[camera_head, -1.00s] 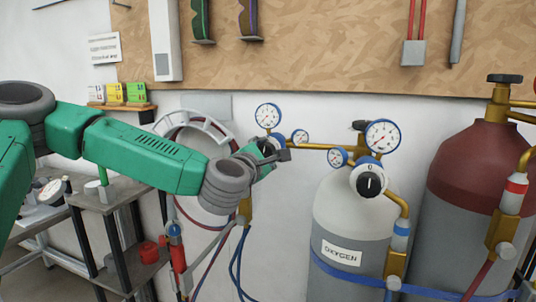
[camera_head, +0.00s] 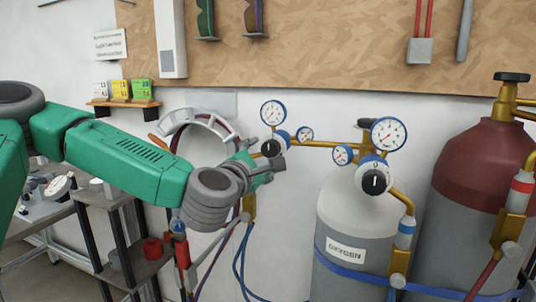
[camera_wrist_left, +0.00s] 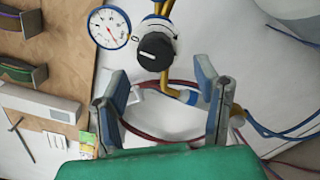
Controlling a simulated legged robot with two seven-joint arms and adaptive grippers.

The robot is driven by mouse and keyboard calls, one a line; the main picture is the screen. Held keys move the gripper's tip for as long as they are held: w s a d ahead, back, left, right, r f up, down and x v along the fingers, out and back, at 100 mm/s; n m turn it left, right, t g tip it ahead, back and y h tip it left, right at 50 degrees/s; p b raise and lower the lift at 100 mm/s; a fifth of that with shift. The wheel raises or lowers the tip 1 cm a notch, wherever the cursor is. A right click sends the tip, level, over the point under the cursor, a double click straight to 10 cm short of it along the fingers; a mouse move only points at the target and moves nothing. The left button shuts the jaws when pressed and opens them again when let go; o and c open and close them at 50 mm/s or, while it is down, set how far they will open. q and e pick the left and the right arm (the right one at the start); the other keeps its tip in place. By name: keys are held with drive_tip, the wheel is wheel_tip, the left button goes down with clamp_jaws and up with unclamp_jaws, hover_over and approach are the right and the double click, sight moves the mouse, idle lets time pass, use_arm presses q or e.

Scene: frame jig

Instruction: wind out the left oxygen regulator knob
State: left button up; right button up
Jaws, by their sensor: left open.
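The left regulator's black knob (camera_head: 272,148) sits on a blue-and-white body at the left end of the brass pipe. In the left wrist view the knob (camera_wrist_left: 155,52) faces the camera, just beyond the fingertips. My left gripper (camera_head: 262,170) is beside and slightly below the knob in the head view. In the left wrist view its two fingers (camera_wrist_left: 163,82) are wide apart with nothing between them, and the knob appears clear of them. The left gauges (camera_head: 273,112) stand above and right of the knob. My right gripper is not in view.
The right regulator knob (camera_head: 374,182) and its gauge (camera_head: 388,134) sit over the grey oxygen cylinder (camera_head: 345,225). A maroon-topped cylinder (camera_head: 480,165) stands at right. Hoses hang below the left regulator. A small shelf unit (camera_head: 105,198) stands at left.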

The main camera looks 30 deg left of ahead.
use_arm(q)
drive_tip(key=shift+v, duration=1)
drive_tip(key=shift+a+f, duration=0.1)
drive_tip(key=shift+p, duration=0.35)
drive_tip(key=m+p, duration=1.9)
drive_tip(key=m, duration=0.4)
approach(268, 151)
drive_tip(key=v, duration=0.2)
drive_tip(key=b+x, duration=1.1)
drive_tip(key=x, duration=0.1)
drive_tip(key=shift+w, duration=0.25)
drive_tip(key=shift+w+a, duration=0.15)
drive_tip(key=shift+w, duration=0.55)
